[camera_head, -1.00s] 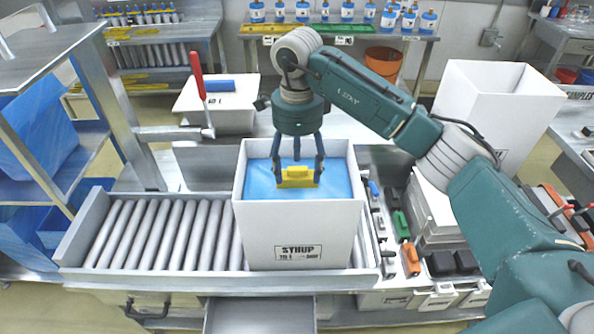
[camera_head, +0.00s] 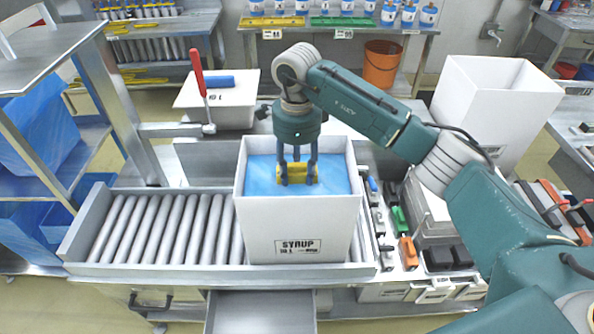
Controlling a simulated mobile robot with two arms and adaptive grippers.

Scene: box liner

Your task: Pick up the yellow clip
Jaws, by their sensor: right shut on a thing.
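The yellow clip (camera_head: 297,170) is inside the top of the white box marked SYRUP (camera_head: 300,225), over the blue liner (camera_head: 262,180). My right gripper (camera_head: 297,177) comes down from above into the box opening and is shut on the yellow clip, with its dark fingers in front of and beside it. I cannot tell whether the clip touches the liner. My left gripper is not in view.
The box stands on a roller conveyor (camera_head: 160,232). A red-handled clamp (camera_head: 199,75) stands at the left behind it. Other coloured clips (camera_head: 399,220) lie at the right of the box. A second white box (camera_head: 492,110) stands at the back right.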

